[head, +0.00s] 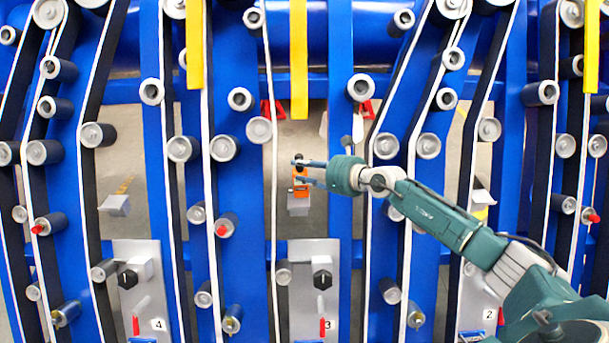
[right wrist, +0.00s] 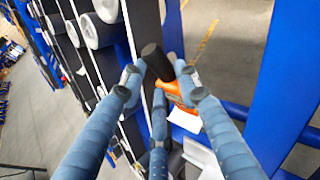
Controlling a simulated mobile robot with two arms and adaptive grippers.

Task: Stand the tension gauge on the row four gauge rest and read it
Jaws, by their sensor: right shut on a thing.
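The tension gauge, an orange body with a black cylindrical part, shows in the head view (head: 300,188) between the blue uprights above the plate marked 3. My right gripper (head: 299,171) reaches in from the right and is shut on it. A similar grey block (head: 116,204), likely the row four gauge rest, stands empty above the plate marked 4. My left gripper is out of view.
Grey plates marked 4 (head: 125,252), 3 (head: 300,262) and 2 (head: 474,318) stand low along the front. Blue uprights (head: 338,150), grey rollers (head: 183,149) and black-and-white belts stand close beside the gauge. Yellow bars (head: 298,60) hang above. Open gaps show floor between rows.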

